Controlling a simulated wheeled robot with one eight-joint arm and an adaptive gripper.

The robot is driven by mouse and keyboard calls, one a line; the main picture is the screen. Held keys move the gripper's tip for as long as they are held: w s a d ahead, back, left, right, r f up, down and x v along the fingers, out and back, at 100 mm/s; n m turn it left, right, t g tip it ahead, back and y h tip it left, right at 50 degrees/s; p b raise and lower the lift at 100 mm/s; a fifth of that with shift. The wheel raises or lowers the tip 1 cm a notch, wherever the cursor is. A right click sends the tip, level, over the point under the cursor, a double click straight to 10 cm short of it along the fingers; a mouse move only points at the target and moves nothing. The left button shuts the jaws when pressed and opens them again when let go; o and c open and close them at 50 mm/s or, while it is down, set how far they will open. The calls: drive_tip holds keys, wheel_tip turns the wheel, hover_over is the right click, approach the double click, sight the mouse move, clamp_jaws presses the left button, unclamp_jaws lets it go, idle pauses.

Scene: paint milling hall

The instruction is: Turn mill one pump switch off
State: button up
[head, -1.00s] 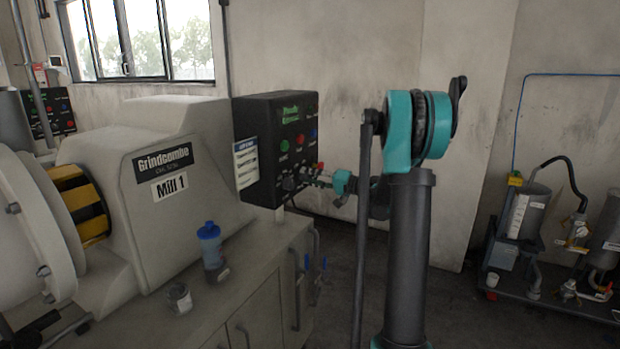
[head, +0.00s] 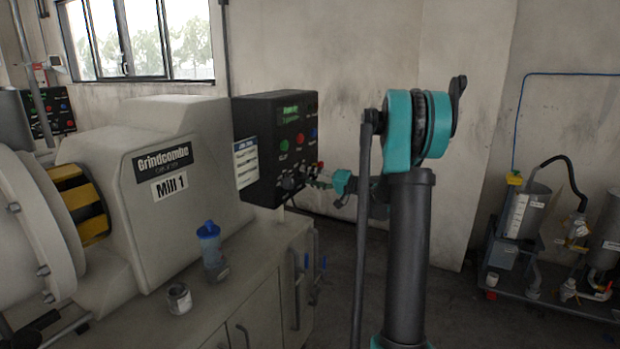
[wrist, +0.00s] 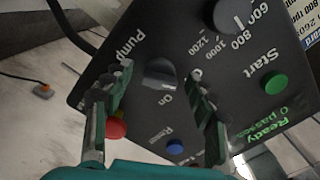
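The mill one control box (head: 265,115) is a black panel beside the pale mill marked "Mill 1" (head: 170,187). In the wrist view its face is turned at an angle. The pump switch (wrist: 160,72), a dark knob, sits under the word "Pump", with "On" printed close by. My gripper (wrist: 157,80) is open, one finger on each side of the knob. I cannot tell if the fingers touch it. In the head view my gripper (head: 308,175) is at the lower part of the panel, and the knob there is hard to make out.
Near the knob are a red button (wrist: 115,128), partly behind a finger, a blue reset button (wrist: 175,147), a green start button (wrist: 274,83) and a speed dial (wrist: 232,15). A blue-capped bottle (head: 211,248) and a small jar (head: 179,298) stand on the mill's cabinet.

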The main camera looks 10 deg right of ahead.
drive_tip(key=v, duration=1.2)
drive_tip(key=s+a+f+g+h, duration=0.3)
drive_tip(key=s+a+f, duration=0.3)
drive_tip(key=s, duration=0.2)
drive_tip(key=s+a+f+g+h, duration=0.2)
drive_tip(key=s+a+f+h, duration=0.2)
drive_tip(key=s+a+f, duration=0.4)
drive_tip(key=s+d+f+h, duration=0.3)
drive_tip(key=s+d+f, duration=0.1)
drive_tip(key=s, duration=0.5)
drive_tip(key=s+d+f+n+g+h, duration=0.1)
drive_tip(key=s+d+f+h, duration=0.3)
drive_tip(key=s, duration=0.5)
drive_tip(key=shift+d+f+h, duration=0.3)
drive_tip(key=shift+d+f, duration=0.05)
